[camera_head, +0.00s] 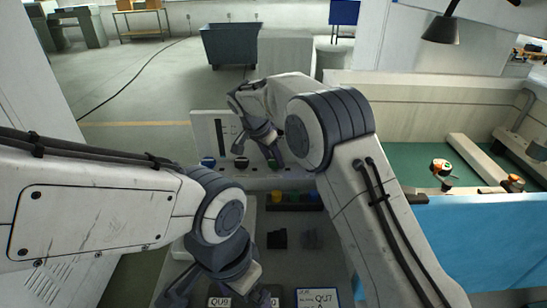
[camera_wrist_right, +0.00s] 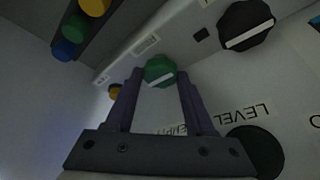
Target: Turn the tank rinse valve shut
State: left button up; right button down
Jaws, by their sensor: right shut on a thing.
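In the head view my right gripper (camera_head: 268,155) reaches down to a pale upright panel (camera_head: 205,128) with a row of knobs at its foot. In the right wrist view its two fingers (camera_wrist_right: 160,90) close around a green knob (camera_wrist_right: 160,71), one on each side. The green knob also shows between the fingertips in the head view (camera_head: 273,163), partly hidden. No label naming it as the tank rinse valve is readable. My left gripper (camera_head: 213,293) hangs low at the bottom of the head view, its fingers spread apart with nothing visible between them.
A black knob with a white bar (camera_wrist_right: 248,25) and a dark round part (camera_wrist_right: 258,150) sit near the green knob. Blue (camera_head: 208,162) and black (camera_head: 241,163) knobs stand left of it.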

jog(key=c, duration=0.5)
grip_release()
jog(key=v, duration=1)
jog(key=shift+r+b, duration=0.3)
jog(key=s+d+f+n+g+y, duration=0.1)
jog(key=s+n+g+y, duration=0.15)
jog(key=s+n, duration=1.25)
jog(key=shift+n+g+y, duration=0.35)
jog(key=shift+n+y, duration=0.35)
jog(key=shift+y, duration=0.25)
jog(key=s+d+f, duration=0.2)
jog(key=s, duration=0.5)
jog(key=s+d+f, duration=0.2)
jog(key=s, duration=0.6)
jog(key=s+d+f, duration=0.2)
jog(key=s+f, duration=0.1)
jog(key=s, duration=0.4)
jog(key=shift+s+d, duration=0.35)
jog(key=shift+s, duration=0.05)
